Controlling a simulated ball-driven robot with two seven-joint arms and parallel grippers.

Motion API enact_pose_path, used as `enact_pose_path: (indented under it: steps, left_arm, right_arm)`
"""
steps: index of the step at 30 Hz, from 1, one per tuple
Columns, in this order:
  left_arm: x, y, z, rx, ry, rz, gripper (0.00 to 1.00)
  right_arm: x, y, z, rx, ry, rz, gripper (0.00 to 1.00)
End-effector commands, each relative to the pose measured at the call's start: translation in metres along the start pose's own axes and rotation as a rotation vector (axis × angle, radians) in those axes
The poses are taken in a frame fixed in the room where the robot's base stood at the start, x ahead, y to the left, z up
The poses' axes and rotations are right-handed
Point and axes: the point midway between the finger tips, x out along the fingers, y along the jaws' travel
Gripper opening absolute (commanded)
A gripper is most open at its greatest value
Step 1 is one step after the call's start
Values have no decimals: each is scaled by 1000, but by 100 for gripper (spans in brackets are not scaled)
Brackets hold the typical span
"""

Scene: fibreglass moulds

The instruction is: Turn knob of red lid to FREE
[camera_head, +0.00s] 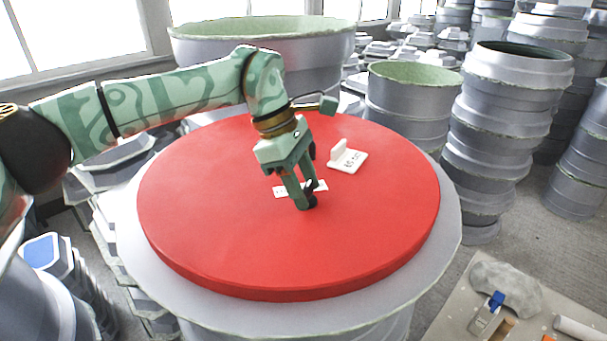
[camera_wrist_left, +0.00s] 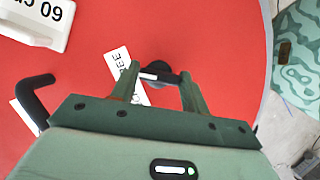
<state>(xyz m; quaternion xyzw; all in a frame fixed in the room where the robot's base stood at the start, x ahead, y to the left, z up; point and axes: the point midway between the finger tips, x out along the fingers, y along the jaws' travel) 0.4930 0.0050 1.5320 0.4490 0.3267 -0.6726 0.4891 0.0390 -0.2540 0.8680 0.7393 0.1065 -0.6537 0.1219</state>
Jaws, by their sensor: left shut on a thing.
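The round red lid (camera_head: 220,235) lies flat on a large grey mould and also fills most of the left wrist view (camera_wrist_left: 200,30). My left gripper (camera_head: 306,198) reaches down to the middle of the lid. In the left wrist view my left gripper (camera_wrist_left: 160,78) has its fingers on either side of a small black knob (camera_wrist_left: 172,80) with a white mark, and is shut on it. A white label (camera_wrist_left: 119,62) beside the knob shows letters like "REE", partly covered by a finger. Another white label is partly hidden at left. My right gripper is out of view.
A white block with lettering (camera_head: 349,161) stands on the lid, right of my gripper. Grey moulds (camera_head: 408,105) stand behind and right, with a tall stack (camera_head: 500,125). A board with tools (camera_head: 490,315) lies at lower right. Most of the lid's surface is clear.

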Motion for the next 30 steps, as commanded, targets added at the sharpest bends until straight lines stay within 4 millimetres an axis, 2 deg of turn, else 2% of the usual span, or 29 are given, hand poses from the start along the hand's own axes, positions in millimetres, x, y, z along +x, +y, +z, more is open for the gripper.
enact_pose_path:
  steps: [9,23,24,26,30]
  left_arm:
    - [-1,1,1,89,-1,-36,23]
    - [-1,0,1,100,0,-41,23]
    - [-1,0,1,100,0,-41,51]
    - [-1,0,1,100,0,-41,67]
    - [0,0,0,100,0,-41,67]
  right_arm:
    - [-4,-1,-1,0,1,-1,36]
    - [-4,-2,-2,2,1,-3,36]
    - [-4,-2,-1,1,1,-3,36]
    - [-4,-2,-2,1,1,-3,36]
    - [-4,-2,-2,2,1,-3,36]
